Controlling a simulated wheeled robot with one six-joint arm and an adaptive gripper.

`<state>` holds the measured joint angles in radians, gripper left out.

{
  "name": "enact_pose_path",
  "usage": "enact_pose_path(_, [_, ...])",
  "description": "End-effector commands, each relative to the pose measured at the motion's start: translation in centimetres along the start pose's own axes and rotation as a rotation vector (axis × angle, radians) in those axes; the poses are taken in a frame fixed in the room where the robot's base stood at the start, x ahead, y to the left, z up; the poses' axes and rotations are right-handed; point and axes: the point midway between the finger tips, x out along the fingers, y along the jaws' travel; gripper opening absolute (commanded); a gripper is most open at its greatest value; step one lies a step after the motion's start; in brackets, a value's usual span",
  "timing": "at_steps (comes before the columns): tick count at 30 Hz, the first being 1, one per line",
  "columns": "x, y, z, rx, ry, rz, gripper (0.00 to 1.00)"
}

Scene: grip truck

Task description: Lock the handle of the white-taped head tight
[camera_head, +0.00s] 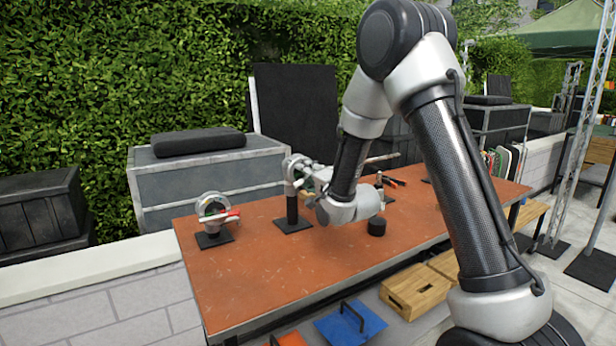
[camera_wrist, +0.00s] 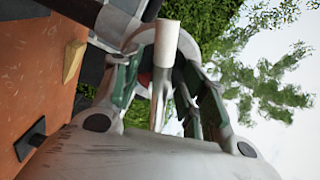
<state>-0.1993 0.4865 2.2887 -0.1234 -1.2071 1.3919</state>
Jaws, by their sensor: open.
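On the table, a grey clamp-like head (camera_head: 291,172) stands upright on a black post with a square base. My gripper (camera_head: 309,186) is right beside this head, on its right. In the wrist view my gripper (camera_wrist: 162,85) is open, with green-padded fingers on either side. A handle with a pale, whitish end (camera_wrist: 167,44) and a grey metal stem lies between the fingers; I cannot tell whether they touch it. A second, round grey head (camera_head: 213,206) with a red-and-white handle stands on a base at the table's left end. I cannot clearly make out which head bears white tape.
The rust-brown table (camera_head: 250,275) has free room at its front left. A wooden box (camera_head: 418,292) and a blue-topped item (camera_head: 350,324) are below the table's front edge.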

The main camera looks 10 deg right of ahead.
Motion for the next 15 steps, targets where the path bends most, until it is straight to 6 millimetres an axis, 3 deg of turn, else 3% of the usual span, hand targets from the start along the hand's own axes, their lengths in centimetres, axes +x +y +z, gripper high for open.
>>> enact_pose_path(5, [-0.01, 0.01, 0.0, 0.0, 0.0, 0.0, 0.41])
enact_pose_path(12, [-0.03, 0.01, -0.02, 0.0, 0.0, 0.0, 0.0])
enact_pose_path(15, [-0.03, 0.01, -0.02, 0.0, 0.001, 0.0, 0.0])
